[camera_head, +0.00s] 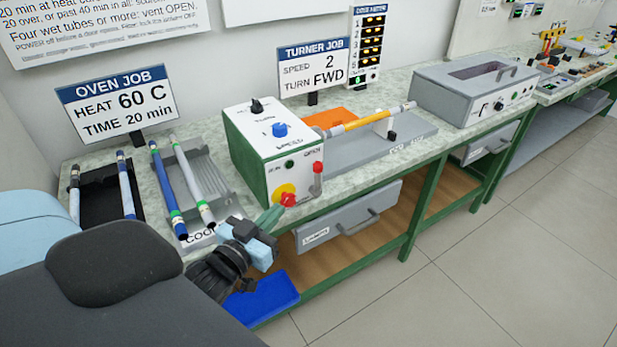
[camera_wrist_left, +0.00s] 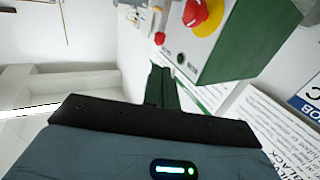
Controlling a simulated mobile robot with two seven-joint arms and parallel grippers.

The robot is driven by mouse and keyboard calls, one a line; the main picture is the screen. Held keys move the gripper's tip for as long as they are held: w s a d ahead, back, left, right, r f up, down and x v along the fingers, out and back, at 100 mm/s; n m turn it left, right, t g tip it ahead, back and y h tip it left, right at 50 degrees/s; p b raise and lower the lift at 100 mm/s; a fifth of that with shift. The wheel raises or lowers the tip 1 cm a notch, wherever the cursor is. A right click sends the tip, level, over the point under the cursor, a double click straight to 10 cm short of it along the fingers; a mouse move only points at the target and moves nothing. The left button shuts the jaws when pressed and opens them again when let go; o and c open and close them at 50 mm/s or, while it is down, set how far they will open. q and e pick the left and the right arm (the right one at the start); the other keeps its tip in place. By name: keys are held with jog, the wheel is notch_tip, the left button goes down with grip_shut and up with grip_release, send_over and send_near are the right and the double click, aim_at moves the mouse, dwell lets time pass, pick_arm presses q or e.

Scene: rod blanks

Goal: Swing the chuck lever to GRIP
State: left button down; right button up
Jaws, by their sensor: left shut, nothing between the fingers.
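The turner (camera_head: 275,160) is a white and green box on the bench. Its chuck lever (camera_head: 317,180) is a short grey arm with a red knob, on the lower right of the front face. The knob points up, close to the word OPEN. My left gripper (camera_head: 273,217) is in front of the turner's lower front, left of the lever and apart from it. Its green fingers are shut and empty. In the left wrist view the shut fingers (camera_wrist_left: 163,88) point toward a small red knob (camera_wrist_left: 159,38), probably the lever's. My right gripper is not in view.
A red stop button on a yellow plate (camera_head: 286,197) sits left of the lever, near my left fingers. A rod (camera_head: 365,118) lies along the turner's bed. A cooling rack (camera_head: 212,160) with rods stands left. A blue bin (camera_head: 262,300) is below. A grey drawer (camera_head: 350,220) is under the bench.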

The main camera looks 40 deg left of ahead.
pick_arm(q)
jog(key=p, duration=0.1)
send_near(315, 170)
jog(key=w, duration=0.5)
jog(key=shift+w+a+r, duration=0.1)
jog(key=shift+w+a, duration=0.1)
jog(key=shift+w, duration=0.75)
